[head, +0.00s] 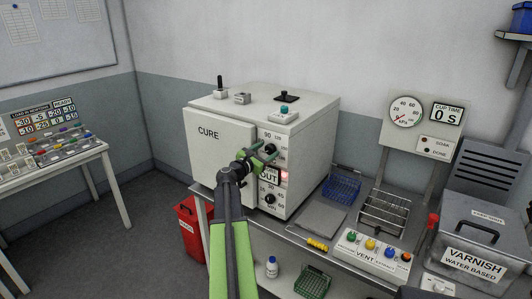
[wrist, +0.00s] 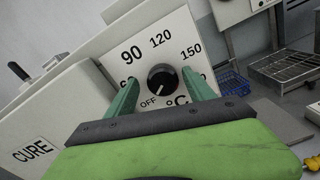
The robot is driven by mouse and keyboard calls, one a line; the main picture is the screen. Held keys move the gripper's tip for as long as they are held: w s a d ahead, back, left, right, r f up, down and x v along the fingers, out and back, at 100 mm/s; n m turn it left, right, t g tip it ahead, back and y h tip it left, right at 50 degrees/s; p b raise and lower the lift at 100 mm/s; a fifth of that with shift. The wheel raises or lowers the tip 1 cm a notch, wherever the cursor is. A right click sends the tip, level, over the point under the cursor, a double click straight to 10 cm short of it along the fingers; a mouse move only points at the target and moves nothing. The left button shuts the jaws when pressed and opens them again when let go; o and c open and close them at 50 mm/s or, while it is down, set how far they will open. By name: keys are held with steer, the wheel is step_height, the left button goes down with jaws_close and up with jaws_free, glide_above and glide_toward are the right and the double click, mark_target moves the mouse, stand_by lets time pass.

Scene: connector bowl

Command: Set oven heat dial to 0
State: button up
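The white oven (head: 235,125) marked CURE stands on the bench. Its heat dial (wrist: 162,78) is a round black knob on a white panel marked OFF, 90, 120, 150 and °C; I see no 0 there. The knob's pale pointer mark faces down and slightly left, near OFF. In the head view the heat dial (head: 269,151) is partly behind my gripper (head: 263,152). In the wrist view my gripper (wrist: 160,92) is open, with one green finger either side of the dial. No contact with the knob shows.
A lit display (head: 270,173) and a second dial (head: 269,199) sit below the heat dial. Blue basket (head: 342,188), wire rack (head: 384,212) and vent button panel (head: 371,249) stand to the right. A red bin (head: 190,227) is below left.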

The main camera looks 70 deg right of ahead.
steer(key=shift+s, duration=0.1)
steer(key=shift+a, duration=0.2)
steer(key=v, duration=1.7)
